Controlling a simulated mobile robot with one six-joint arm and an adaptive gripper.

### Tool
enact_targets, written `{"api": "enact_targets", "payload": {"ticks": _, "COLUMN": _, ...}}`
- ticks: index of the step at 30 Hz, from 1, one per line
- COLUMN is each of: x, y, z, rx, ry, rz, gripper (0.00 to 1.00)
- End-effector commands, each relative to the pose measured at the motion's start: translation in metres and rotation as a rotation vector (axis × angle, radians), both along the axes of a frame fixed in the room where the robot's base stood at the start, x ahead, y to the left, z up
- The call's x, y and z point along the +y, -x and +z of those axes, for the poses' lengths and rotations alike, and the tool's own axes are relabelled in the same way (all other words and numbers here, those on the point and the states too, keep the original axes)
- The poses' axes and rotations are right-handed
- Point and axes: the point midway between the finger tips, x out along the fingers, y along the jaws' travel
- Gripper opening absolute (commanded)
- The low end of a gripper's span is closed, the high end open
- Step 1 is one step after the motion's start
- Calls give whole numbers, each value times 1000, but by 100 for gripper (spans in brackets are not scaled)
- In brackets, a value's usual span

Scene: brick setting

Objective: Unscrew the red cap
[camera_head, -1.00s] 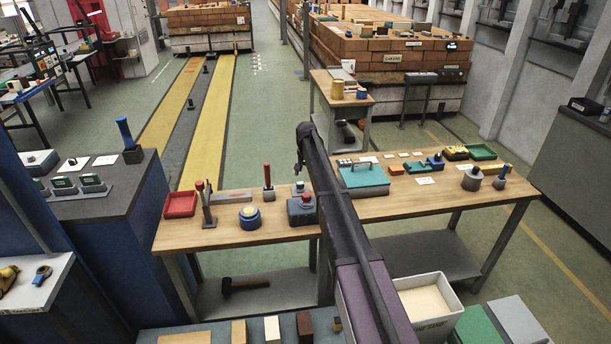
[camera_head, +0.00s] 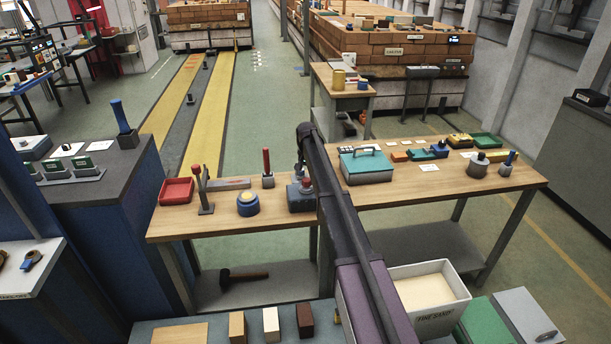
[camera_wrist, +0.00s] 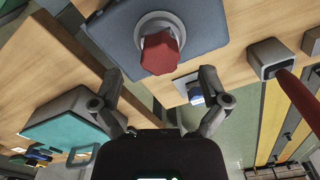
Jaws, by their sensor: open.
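The red cap (camera_wrist: 160,53) is faceted and sits in a pale round collar on a blue-grey box (camera_wrist: 115,38) in the wrist view. In the head view the red cap (camera_head: 306,185) shows small on top of the box (camera_head: 298,203), on the wooden table beside my arm. My gripper (camera_wrist: 160,76) is open and empty. Its two fingers stand apart on either side of the cap's near end in the picture. I cannot tell the depth gap, and I see no contact. In the head view my arm hides part of the box.
A red-handled tool in a grey block (camera_head: 267,170) stands close to the box. A teal case (camera_head: 366,165) lies right.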

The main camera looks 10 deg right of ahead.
Motion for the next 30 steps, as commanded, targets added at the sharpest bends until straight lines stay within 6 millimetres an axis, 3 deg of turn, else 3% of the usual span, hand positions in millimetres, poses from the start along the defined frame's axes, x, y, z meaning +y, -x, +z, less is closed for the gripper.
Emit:
{"api": "enact_targets", "payload": {"ticks": 10, "x": 0, "y": 0, "z": -27, "rx": 0, "ry": 0, "rz": 0, "gripper": 95}}
{"api": "enact_targets", "payload": {"ticks": 27, "x": -1, "y": 0, "z": -31, "rx": 0, "ry": 0, "rz": -1, "gripper": 95}}
{"api": "enact_targets", "payload": {"ticks": 30, "x": -1, "y": 0, "z": -31, "rx": 0, "ry": 0, "rz": -1, "gripper": 65}}
